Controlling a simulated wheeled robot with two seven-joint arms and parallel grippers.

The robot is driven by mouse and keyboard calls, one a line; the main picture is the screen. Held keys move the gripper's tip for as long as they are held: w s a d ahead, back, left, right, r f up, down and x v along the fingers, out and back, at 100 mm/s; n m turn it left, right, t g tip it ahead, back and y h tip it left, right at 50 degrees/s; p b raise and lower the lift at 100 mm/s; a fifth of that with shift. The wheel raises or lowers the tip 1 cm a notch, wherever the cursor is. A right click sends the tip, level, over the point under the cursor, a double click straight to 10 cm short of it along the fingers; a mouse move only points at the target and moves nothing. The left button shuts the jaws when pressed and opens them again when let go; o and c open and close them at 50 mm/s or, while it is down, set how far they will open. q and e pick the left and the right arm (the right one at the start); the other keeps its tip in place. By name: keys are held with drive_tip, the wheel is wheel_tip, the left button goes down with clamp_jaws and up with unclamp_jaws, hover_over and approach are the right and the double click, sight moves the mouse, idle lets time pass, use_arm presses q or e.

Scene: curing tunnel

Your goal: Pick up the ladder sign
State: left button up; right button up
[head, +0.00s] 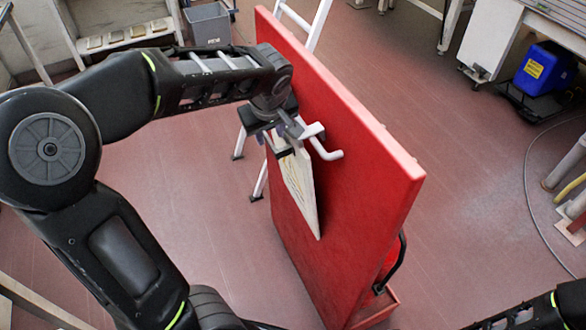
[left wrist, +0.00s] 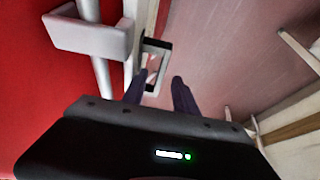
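The ladder sign (head: 300,187) looks like a pale, flat panel hanging beside the face of a red upright board (head: 345,150), under white hooks (head: 325,147). I see it at a steep angle, so its face cannot be read. My left gripper (head: 285,138) is at the top of the sign. In the left wrist view the two dark fingers (left wrist: 160,84) are apart, with a dark-edged pale frame (left wrist: 154,68) just beyond their tips. I cannot tell whether they touch it. My right gripper is out of view.
A white ladder (head: 305,22) stands behind the red board. A grey bin (head: 208,24) and a shelf unit (head: 125,32) are at the back left. A blue container (head: 545,70) is at the right. The floor right of the board is mostly clear.

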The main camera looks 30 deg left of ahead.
sight(269, 139)
use_arm(q)
drive_tip(key=p+x, duration=0.1)
drive_tip(key=x, duration=0.4)
drive_tip(key=shift+a, duration=0.15)
drive_tip(key=shift+c, duration=0.5)
clamp_jaws()
idle(1.1)
